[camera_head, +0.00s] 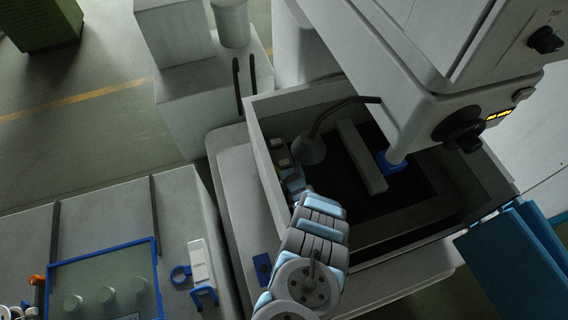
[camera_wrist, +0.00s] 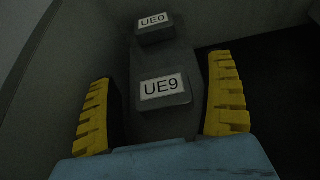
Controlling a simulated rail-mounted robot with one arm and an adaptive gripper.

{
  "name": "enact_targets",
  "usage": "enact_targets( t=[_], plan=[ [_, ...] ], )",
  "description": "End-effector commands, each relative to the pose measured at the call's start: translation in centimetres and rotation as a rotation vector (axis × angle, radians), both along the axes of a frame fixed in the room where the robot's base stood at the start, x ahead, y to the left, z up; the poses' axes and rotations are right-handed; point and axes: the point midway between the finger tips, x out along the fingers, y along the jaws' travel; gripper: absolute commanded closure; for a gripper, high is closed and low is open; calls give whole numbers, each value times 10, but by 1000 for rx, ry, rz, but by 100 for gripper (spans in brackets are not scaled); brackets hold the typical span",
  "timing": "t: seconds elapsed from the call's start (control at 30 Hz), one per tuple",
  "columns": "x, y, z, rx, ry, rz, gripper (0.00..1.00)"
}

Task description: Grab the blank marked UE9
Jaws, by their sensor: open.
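The blank marked UE9 (camera_wrist: 165,89) is a dark grey block with a white label, in the middle of the wrist view. It sits on a grey ledge (camera_wrist: 150,124). My gripper (camera_wrist: 161,98) is open, with one yellow toothed finger to the left of the blank and one to the right. A gap shows on each side, wider on the right. The blank marked UE0 (camera_wrist: 155,28) sits farther along the same ledge. In the head view my arm reaches into the machine tank at its left wall; the labels are too small to read there.
The grey tank (camera_head: 262,150) has raised walls, with a wall close on the left in the wrist view. A lamp (camera_head: 312,150) on a bent arm hangs near my arm. A grey bar (camera_head: 361,157) and the machine head (camera_head: 440,110) are to the right.

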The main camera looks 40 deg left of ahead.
Motion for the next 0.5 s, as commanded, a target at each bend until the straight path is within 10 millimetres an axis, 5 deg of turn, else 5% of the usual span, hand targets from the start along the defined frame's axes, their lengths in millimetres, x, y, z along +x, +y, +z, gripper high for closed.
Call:
enact_targets(
  t=[0.33,0.5],
  plan=[
    [2,2,0,0,-2,-1,15],
    [2,2,0,-1,-1,-1,62]
  ],
)
